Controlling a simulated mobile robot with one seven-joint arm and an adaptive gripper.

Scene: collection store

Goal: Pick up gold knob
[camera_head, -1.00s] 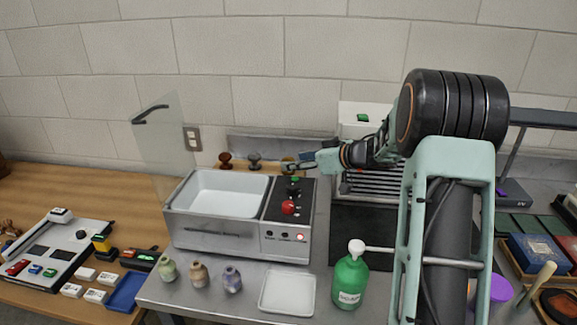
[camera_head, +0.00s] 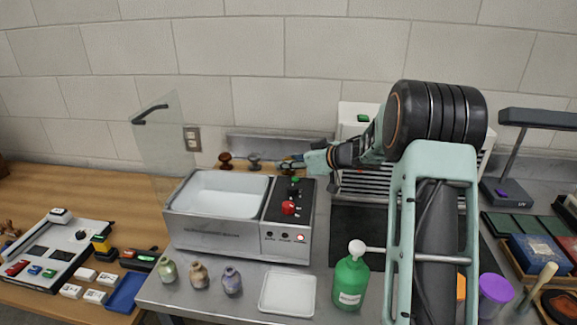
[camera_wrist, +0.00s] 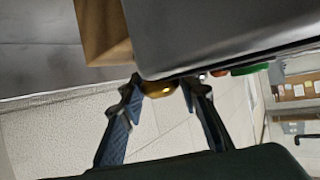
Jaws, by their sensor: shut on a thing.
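The gold knob (camera_wrist: 158,89) shows in the wrist view as a rounded, shiny piece between my two fingertips, partly hidden behind the grey box edge. My gripper (camera_wrist: 162,86) is shut on it, one blue-grey finger at each side. In the head view my gripper (camera_head: 284,165) is just behind the right back part of the metal bath unit, and the knob is mostly covered there. A dark brown knob (camera_head: 225,160) and a grey knob (camera_head: 254,160) stand in a row to the left of it.
The metal bath unit (camera_head: 215,233) with its red-knobbed control panel stands directly in front of my gripper. A clear upright panel (camera_head: 160,140) rises at its left. A green bottle (camera_head: 351,280), small vases and a white tray (camera_head: 288,293) stand in front.

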